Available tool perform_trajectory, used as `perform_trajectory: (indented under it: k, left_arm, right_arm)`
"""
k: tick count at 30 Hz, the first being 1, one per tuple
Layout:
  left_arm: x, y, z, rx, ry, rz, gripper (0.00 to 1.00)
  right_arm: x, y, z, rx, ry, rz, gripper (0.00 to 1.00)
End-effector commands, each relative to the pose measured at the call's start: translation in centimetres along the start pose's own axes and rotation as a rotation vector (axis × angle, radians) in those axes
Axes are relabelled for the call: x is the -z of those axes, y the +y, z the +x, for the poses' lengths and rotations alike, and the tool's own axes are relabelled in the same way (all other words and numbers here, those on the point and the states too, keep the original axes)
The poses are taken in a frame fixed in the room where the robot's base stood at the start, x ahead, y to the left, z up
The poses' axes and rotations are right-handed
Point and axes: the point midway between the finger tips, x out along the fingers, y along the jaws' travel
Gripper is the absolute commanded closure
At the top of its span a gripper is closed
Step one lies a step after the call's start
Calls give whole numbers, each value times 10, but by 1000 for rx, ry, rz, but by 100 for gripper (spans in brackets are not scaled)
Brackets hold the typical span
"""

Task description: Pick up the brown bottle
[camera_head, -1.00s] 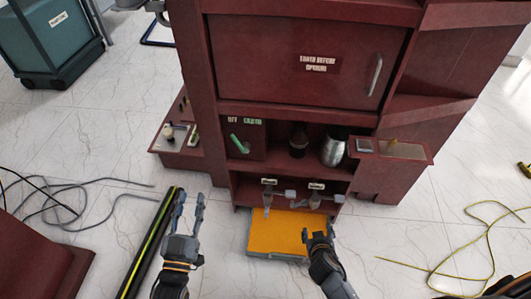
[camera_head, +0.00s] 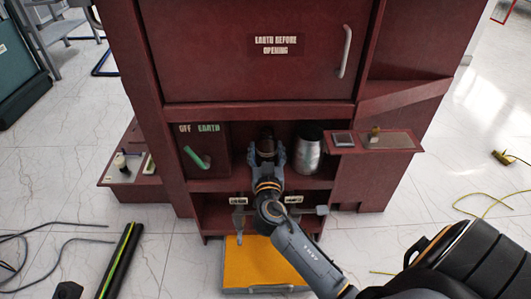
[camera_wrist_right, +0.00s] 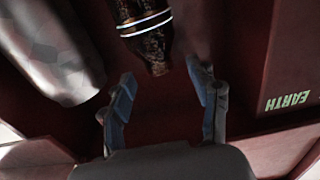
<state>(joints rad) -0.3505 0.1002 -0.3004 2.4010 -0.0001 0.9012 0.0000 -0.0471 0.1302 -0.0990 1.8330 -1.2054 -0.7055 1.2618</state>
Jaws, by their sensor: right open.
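The brown bottle (camera_head: 266,137) stands on the open shelf of the dark red cabinet. It is dark and glossy, with pale bands in the right wrist view (camera_wrist_right: 145,30). My right gripper (camera_head: 266,156) is in front of it at the shelf opening and hides its lower part in the head view. In the right wrist view the right gripper (camera_wrist_right: 161,72) is open, its two fingers apart and empty. The bottle's end lies just beyond the fingertips, roughly between them. A small dark part at the lower left edge of the head view may be my left gripper; its fingers cannot be made out.
A silver metal container (camera_head: 308,150) stands close to the right of the bottle. A green-handled switch panel (camera_head: 203,150) is to the left. Fittings hang under the shelf, above an orange-topped platform (camera_head: 262,262). Side ledges hold small items, and cables lie on the floor.

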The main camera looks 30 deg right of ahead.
Motion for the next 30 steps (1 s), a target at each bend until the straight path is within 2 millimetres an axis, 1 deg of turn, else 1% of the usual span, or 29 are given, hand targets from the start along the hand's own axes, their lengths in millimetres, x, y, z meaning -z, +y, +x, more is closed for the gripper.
perform_trajectory:
  k: [1,8,12,16,19,25,26,27,29,30]
  left_arm:
    - [0,0,-1,0,-1,0,66]
    - [-1,0,-3,0,-2,0,66]
    - [-2,0,-8,0,-2,0,66]
    - [-3,0,-10,0,-2,0,66]
    - [-3,0,-10,0,-3,0,66]
    - [-3,0,-10,0,-3,0,66]
    - [-3,0,-10,0,-3,0,66]
    - [-3,0,-10,0,-3,0,66]
    - [-3,0,-10,0,-3,0,66]
    - [-3,0,-10,0,-3,0,66]
  right_arm:
    - [0,0,7,0,1,-2,39]
    - [0,1,24,0,2,-2,39]
    - [-2,4,45,0,2,-5,39]
    - [-2,4,61,1,0,-3,39]
    - [-2,4,67,1,-2,-2,39]
    - [-2,4,67,1,-3,-1,39]
    - [-2,4,67,1,-2,-1,41]
    - [-2,4,67,1,-2,-1,49]
    - [-2,4,67,1,-2,-1,62]
    - [-2,4,67,1,-2,-1,70]
